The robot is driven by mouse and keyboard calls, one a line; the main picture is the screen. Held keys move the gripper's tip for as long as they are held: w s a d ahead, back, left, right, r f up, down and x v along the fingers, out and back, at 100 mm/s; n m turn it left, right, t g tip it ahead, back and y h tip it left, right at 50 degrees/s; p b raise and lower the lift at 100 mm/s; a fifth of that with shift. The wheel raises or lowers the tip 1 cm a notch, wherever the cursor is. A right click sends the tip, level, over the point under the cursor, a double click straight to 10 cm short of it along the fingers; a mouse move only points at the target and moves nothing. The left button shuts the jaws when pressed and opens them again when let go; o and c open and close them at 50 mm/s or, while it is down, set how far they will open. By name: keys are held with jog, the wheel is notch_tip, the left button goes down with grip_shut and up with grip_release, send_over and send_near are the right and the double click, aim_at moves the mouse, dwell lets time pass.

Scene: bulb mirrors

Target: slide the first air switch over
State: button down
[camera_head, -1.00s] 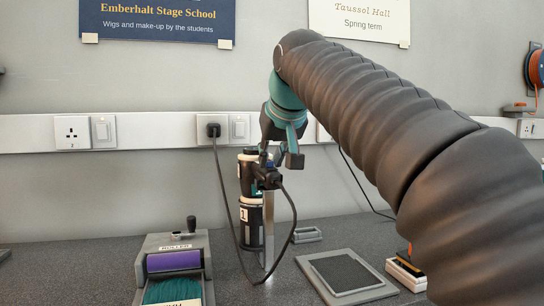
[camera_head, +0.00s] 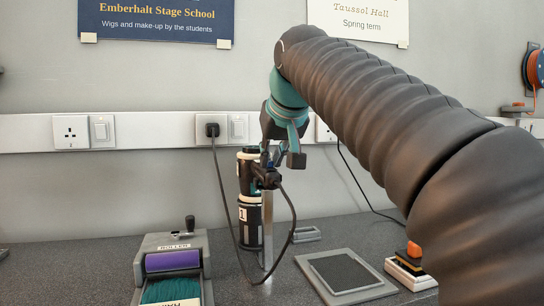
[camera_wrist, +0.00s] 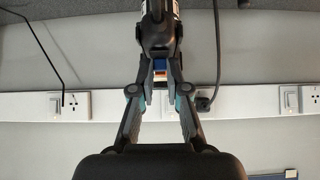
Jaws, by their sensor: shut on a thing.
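A black hand-held appliance (camera_head: 250,178), with a label "1" on the black body below it, stands upright on a metal post beside the wall. A cable hangs from its dark end. My gripper (camera_head: 268,168) is at its upper right, partly hidden behind my wrist. In the wrist view, the appliance's black handle (camera_wrist: 157,40) comes in from the top. A small blue slider (camera_wrist: 160,66) with a white and orange patch below it shows on the handle. My gripper's fingers (camera_wrist: 160,74) are closed in on either side of the slider. The exact contact is hard to see.
A wall rail (camera_head: 150,131) carries sockets and switches, with a black plug (camera_head: 212,130) in one. A roller tray (camera_head: 172,262) stands at the left front. A dark pad (camera_head: 343,274) and an orange-topped block (camera_head: 412,262) are at the right.

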jog(key=shift+s+d, duration=0.2)
jog(key=shift+s, duration=0.4)
dwell(0.8)
jog(key=c, duration=1.2)
grip_release()
jog(key=shift+p+v, duration=0.6)
jog(key=shift+v, duration=2.45)
jog(key=v, duration=1.2)
jog(key=shift+a, duration=0.1)
